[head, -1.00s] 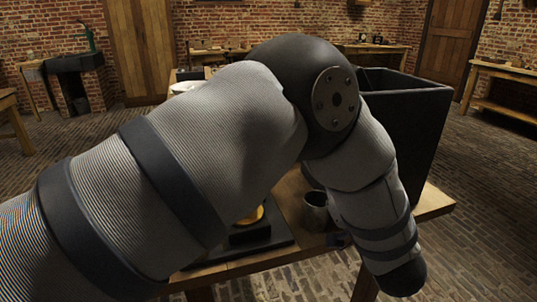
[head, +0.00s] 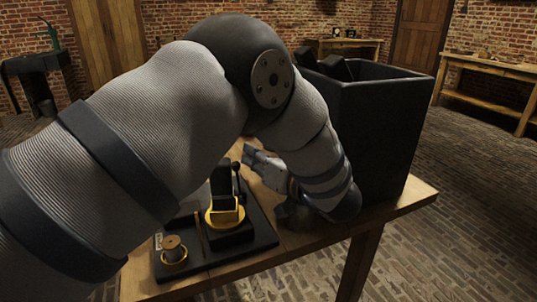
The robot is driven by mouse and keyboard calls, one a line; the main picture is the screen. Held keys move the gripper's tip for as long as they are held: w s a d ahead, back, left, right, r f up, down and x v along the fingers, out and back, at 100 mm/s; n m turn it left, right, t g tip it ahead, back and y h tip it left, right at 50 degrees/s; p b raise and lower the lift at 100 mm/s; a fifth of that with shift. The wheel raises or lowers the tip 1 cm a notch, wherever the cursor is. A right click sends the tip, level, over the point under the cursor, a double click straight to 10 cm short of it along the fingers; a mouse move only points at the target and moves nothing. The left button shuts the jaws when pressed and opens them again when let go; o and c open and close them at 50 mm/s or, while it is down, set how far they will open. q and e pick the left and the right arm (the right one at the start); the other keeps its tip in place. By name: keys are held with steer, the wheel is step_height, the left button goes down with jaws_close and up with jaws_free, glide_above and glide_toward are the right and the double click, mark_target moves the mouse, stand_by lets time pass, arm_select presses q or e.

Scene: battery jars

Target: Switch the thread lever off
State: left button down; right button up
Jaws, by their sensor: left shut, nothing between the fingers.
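A black base plate (head: 262,237) lies on the wooden table. On it are a yellow round piece with a yellow frame (head: 224,212), a black block, and a thin upright lever with a dark ball knob (head: 236,168). I take this to be the thread lever; its on or off position is unclear. My left arm crosses the view and hides part of the device. My left gripper (head: 249,157) is shut and empty, just right of the knob, its fingers pointing up-left. I cannot tell whether it touches the lever. My right gripper is out of view.
A spool in a yellow ring (head: 174,249) sits at the plate's front left. A large black open bin (head: 383,125) rises behind my forearm. The table's front right corner (head: 415,196) is bare.

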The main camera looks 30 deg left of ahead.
mark_target(238, 178)
arm_select(q)
steer(key=shift+w+a+f, duration=0.1)
steer(key=shift+a+f, duration=0.4)
steer(key=shift+f, duration=0.05)
steer(key=shift+w+a+f+h+p, duration=0.25)
steer(key=shift+w+a+h+p, duration=0.2)
steer(key=shift+a, duration=0.35)
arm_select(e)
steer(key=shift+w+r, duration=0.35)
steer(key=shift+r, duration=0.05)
